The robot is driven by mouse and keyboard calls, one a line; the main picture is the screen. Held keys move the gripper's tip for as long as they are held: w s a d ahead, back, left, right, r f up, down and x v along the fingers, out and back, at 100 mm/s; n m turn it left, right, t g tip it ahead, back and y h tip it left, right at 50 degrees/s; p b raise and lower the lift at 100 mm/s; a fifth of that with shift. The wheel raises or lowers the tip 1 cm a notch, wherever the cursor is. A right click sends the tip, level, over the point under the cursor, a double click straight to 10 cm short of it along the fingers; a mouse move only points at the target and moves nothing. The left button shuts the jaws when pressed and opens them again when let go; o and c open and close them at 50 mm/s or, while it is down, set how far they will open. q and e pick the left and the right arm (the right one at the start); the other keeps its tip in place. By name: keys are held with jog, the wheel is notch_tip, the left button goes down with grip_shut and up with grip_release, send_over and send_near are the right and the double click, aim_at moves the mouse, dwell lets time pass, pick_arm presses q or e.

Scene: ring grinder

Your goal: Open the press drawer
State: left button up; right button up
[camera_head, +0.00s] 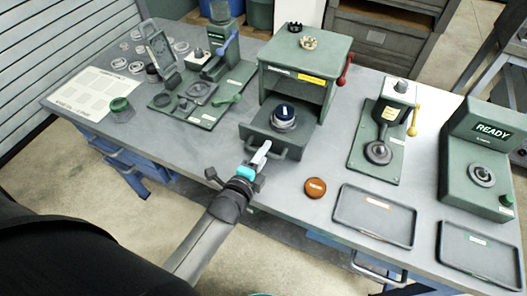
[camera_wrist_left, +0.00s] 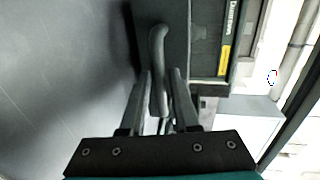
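The press (camera_head: 305,75) is a green box with a red lever, standing at the middle of the bench. Its drawer (camera_head: 262,130) stands out from the front, open, with a dark-topped silver round part (camera_head: 284,116) in it. The drawer handle (camera_head: 283,151) is a green bar across the drawer front. My left gripper (camera_head: 264,148) is at this handle, its fingers nearly closed around the bar. In the left wrist view the handle (camera_wrist_left: 158,50) runs between the two fingers of my left gripper (camera_wrist_left: 162,76). The contact faces are partly hidden. My right gripper is out of view.
An orange-brown disc (camera_head: 315,188) and a tray (camera_head: 374,215) lie to the right. A yellow-levered device (camera_head: 390,120) and a green machine marked READY (camera_head: 480,155) stand further right. Clear rings and a green fixture (camera_head: 205,95) are on the left. Bench space left of the drawer is clear.

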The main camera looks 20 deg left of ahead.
pick_arm(q)
jog(key=shift+s, duration=0.1)
jog(key=p+v, duration=0.1)
jog(key=v, duration=1.4)
jog(key=s+d+f+n+g+b, duration=0.1)
jog(key=s+f+n+g+b, duration=0.25)
jog(key=f, duration=0.95)
jog(key=s+d+f+n+g+b, duration=0.1)
jog(key=s+f+n+g+b, duration=0.2)
jog(key=f, duration=1.1)
jog(key=s+a+f+n+g+b, duration=0.3)
jog(key=s+f+n+g, duration=0.5)
jog(key=s+f, duration=0.9)
jog(key=shift+s+f+n+y+b, duration=0.15)
jog(key=shift+s+n+y+b, duration=0.15)
jog(key=shift+s+n+b, duration=0.4)
